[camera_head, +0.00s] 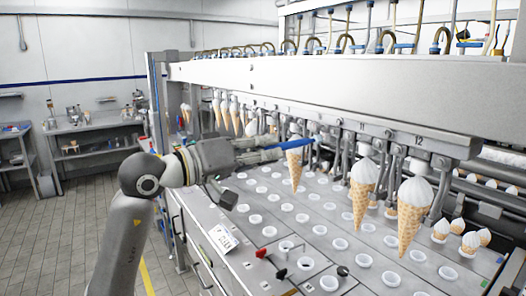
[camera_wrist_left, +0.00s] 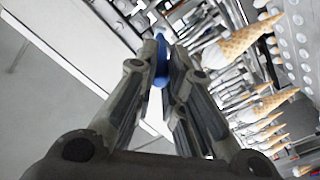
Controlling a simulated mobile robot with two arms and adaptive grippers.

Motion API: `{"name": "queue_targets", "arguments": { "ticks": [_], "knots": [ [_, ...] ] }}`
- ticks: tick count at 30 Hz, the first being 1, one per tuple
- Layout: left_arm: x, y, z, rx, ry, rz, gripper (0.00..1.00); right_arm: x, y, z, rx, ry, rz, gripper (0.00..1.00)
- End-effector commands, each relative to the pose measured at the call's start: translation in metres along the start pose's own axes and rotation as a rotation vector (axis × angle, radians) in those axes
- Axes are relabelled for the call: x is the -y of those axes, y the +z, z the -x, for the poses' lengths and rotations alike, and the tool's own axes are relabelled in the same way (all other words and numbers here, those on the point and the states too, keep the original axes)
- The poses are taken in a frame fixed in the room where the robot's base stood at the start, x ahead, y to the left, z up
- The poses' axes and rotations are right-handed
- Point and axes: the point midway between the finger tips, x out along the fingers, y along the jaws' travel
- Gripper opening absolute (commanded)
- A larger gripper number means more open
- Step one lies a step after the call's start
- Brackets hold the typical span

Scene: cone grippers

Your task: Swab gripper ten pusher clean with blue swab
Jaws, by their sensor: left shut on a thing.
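My left gripper (camera_head: 262,151) is shut on the blue swab (camera_head: 298,143), which points right toward the row of cone grippers. In the left wrist view the blue swab (camera_wrist_left: 161,65) sits between the two fingers. In the head view the swab overlaps the top of a hanging cone (camera_head: 294,170); I cannot tell whether it touches anything there. The grippers labelled 11 (camera_head: 362,134) and 12 (camera_head: 419,143) are to the right. Gripper ten's label and pusher cannot be made out. My right gripper is not in view.
Filled cones hang from the row, including one near 11 (camera_head: 361,190) and one near 12 (camera_head: 410,220). Below is a grey plate (camera_head: 275,217) with rows of white-rimmed holes. A long beam (camera_head: 330,85) runs above. Workbenches (camera_head: 95,125) stand at the left beyond open floor.

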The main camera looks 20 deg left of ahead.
Motion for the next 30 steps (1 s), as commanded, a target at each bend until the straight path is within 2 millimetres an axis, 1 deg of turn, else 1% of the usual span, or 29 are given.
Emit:
{"name": "queue_targets", "arguments": {
  "ticks": [5,23,30],
  "knots": [
    [0.000,0.000,-0.004,-0.001,0.001,0.000,0.00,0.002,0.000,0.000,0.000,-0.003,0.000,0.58],
    [0.000,0.000,-0.015,-0.001,0.000,0.000,0.00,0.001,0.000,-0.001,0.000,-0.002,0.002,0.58],
    [0.010,-0.005,-0.013,-0.002,-0.002,-0.002,0.00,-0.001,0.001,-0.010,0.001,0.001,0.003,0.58]
  ]
}}
